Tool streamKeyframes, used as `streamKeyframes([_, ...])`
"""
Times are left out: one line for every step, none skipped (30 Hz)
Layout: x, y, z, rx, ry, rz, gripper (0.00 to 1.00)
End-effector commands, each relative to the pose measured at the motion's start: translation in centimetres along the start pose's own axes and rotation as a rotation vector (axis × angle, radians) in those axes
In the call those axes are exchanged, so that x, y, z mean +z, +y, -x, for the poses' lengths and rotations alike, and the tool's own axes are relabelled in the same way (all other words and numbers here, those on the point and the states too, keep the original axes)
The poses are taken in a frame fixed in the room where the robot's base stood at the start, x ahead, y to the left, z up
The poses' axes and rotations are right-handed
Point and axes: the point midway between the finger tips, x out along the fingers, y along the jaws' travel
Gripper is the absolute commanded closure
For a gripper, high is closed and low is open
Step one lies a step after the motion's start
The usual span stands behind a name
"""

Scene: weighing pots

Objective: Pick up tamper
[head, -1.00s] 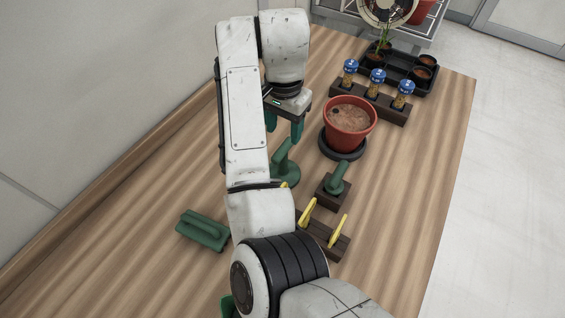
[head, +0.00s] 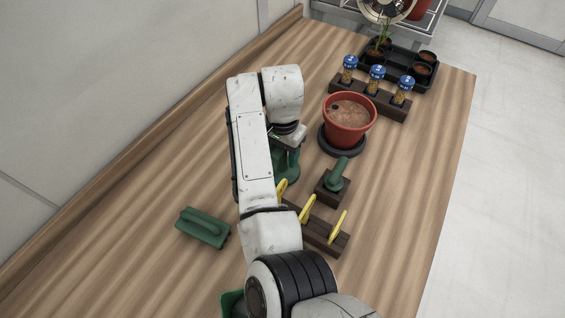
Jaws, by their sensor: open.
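The green tamper (head: 287,174), with a round base and an upright handle, stands on the wooden table beside my forearm; my arm and gripper hide much of it. My gripper (head: 289,152) points down at the tamper's handle with its green fingers around or just beside it. The jaws are open; whether they touch the handle cannot be told, as green fingers and green handle blend together.
A green tool (head: 338,174) sits in a dark wooden block just right. A red pot of soil (head: 349,121) stands on a dark round base behind. A rack (head: 325,233) holds yellow-handled tools. A green block with a handle (head: 203,228) lies left.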

Motion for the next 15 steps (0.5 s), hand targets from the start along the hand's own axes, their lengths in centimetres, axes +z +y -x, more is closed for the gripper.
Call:
streamKeyframes([0.02,-0.01,-0.11,0.000,0.000,0.000,0.46])
streamKeyframes([0.02,-0.01,-0.13,0.000,0.000,0.000,0.46])
streamKeyframes([0.02,-0.01,-0.13,0.000,0.000,0.000,0.46])
streamKeyframes([0.02,-0.01,-0.12,0.000,0.000,0.000,0.46])
streamKeyframes([0.02,-0.01,-0.12,0.000,0.000,0.000,0.46])
streamKeyframes([0.02,-0.01,-0.12,0.000,0.000,0.000,0.46])
streamKeyframes([0.02,-0.01,-0.12,0.000,0.000,0.000,0.47])
streamKeyframes([0.02,-0.01,-0.11,0.000,0.000,0.000,0.50])
streamKeyframes([0.02,0.00,-0.11,0.000,0.000,0.000,0.54])
streamKeyframes([0.02,-0.01,-0.10,0.000,0.000,0.000,0.57])
streamKeyframes([0.02,0.00,-0.10,0.000,0.000,0.000,0.60])
streamKeyframes([0.02,0.00,-0.10,0.000,0.000,0.000,0.64])
streamKeyframes([0.02,0.00,-0.10,0.000,0.000,0.000,0.67])
streamKeyframes([0.02,0.00,-0.09,0.000,0.000,0.000,0.70])
streamKeyframes([0.02,0.00,-0.09,0.000,0.000,0.000,0.73])
